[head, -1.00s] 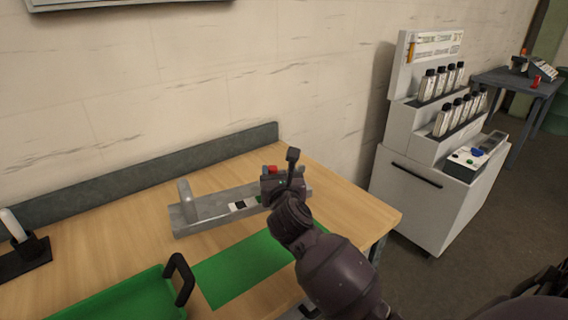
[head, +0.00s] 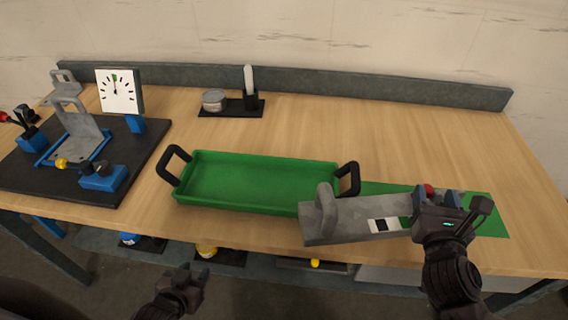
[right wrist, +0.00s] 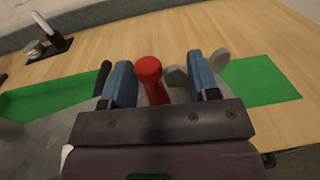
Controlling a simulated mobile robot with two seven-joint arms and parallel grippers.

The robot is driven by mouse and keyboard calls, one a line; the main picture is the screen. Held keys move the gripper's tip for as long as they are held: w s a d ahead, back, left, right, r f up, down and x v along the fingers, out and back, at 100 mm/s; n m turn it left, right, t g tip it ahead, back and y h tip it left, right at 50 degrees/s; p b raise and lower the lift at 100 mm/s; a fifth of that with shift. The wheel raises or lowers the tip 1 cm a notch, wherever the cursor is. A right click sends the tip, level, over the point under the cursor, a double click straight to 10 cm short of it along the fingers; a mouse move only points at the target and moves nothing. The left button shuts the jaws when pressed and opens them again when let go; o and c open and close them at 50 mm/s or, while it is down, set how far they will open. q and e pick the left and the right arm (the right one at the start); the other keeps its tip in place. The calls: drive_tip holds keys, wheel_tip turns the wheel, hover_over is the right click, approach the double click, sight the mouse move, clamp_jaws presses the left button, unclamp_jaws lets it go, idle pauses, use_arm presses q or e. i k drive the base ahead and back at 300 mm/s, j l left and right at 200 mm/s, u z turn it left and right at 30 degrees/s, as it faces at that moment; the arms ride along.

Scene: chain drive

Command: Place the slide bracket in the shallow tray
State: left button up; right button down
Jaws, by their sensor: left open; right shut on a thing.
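The slide bracket (head: 345,220), a long grey metal piece with an upright lug at its left end and a black-and-white patch, is held by my right gripper (head: 438,196). The gripper is shut at its right end, by a red knob; the red knob (right wrist: 149,78) shows between the fingers in the right wrist view. The shallow tray (head: 255,158) is green, empty, with two black handles, on the bench. The bracket's left end overlaps the tray's right front corner in the picture; its height above is unclear. My left gripper (head: 186,283) is open and empty, low before the bench edge.
A green mat (head: 484,212) lies right of the tray, partly hidden by the bracket. A dark board (head: 125,160) with a dial (head: 119,92) and blue-and-grey fixtures stands left. A small black stand (head: 232,107) is behind the tray.

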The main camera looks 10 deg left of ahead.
sight(257, 179)
drive_tip(key=k, duration=0.5)
drive_tip(key=k+u, duration=0.1)
drive_tip(key=u, duration=1.4)
drive_tip(key=l+u, duration=0.3)
drive_tip(key=l, duration=0.5)
drive_tip(key=i+l, duration=0.15)
drive_tip(key=l, duration=0.3)
